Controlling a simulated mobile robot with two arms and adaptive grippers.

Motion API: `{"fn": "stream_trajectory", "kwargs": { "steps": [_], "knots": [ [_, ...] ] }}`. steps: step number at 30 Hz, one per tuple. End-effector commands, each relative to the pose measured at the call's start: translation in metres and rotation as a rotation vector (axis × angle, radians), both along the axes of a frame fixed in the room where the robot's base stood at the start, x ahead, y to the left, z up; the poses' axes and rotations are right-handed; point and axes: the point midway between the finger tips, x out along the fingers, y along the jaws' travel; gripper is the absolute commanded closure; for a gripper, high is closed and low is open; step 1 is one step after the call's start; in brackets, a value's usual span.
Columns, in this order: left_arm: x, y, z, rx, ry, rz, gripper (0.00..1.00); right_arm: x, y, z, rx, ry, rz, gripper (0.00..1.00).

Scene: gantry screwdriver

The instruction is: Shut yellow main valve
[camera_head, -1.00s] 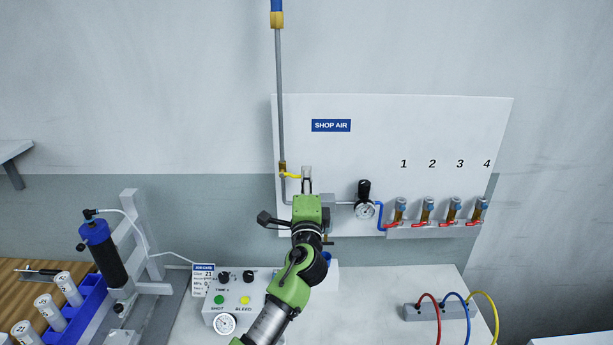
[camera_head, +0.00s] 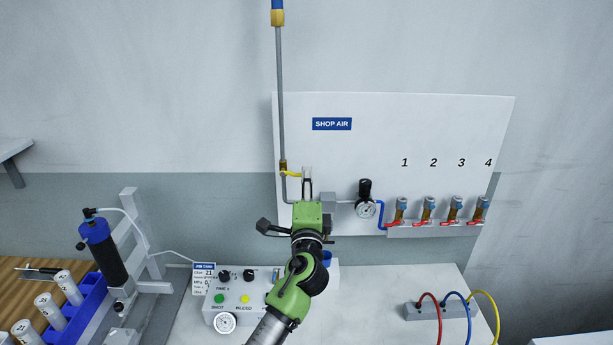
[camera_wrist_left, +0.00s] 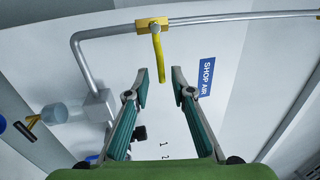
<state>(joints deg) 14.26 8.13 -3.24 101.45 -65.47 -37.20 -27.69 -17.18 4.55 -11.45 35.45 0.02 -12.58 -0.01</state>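The yellow main valve handle (camera_head: 292,174) sits on the brass valve body (camera_head: 283,166) of the grey pipe at the panel's left. It points right, crosswise to the pipe. My left gripper (camera_head: 307,170) is just right of the handle's tip in the head view. In the left wrist view, the handle (camera_wrist_left: 159,58) hangs from the valve body (camera_wrist_left: 150,25). My left gripper (camera_wrist_left: 161,77) is open and empty there, with the handle's free end in line with the gap between the fingertips. I cannot tell contact. My right gripper is not in view.
The white SHOP AIR panel (camera_head: 420,130) holds a gauge (camera_head: 365,208) and several red-handled valves (camera_head: 420,223) to the right. Below are a control box (camera_head: 240,300) and a hose block (camera_head: 430,311). A blue-capped cylinder (camera_head: 100,245) stands at left.

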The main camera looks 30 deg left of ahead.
Motion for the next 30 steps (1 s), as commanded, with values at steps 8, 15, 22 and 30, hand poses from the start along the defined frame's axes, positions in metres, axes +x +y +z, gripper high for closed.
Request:
{"fn": "stream_trajectory", "kwargs": {
  "steps": [8,15,22,30],
  "knots": [
    [-0.051,-0.03,-0.013,-0.001,0.002,0.0,0.78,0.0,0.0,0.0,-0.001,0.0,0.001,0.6],
    [-0.076,-0.045,-0.018,0.0,0.001,0.002,0.78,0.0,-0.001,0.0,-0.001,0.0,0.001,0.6],
    [-0.08,-0.047,-0.018,0.001,-0.001,0.002,0.78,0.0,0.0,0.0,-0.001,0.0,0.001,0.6],
    [-0.08,-0.047,-0.018,0.001,-0.001,0.002,0.78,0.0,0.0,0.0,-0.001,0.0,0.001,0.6]
  ]
}}
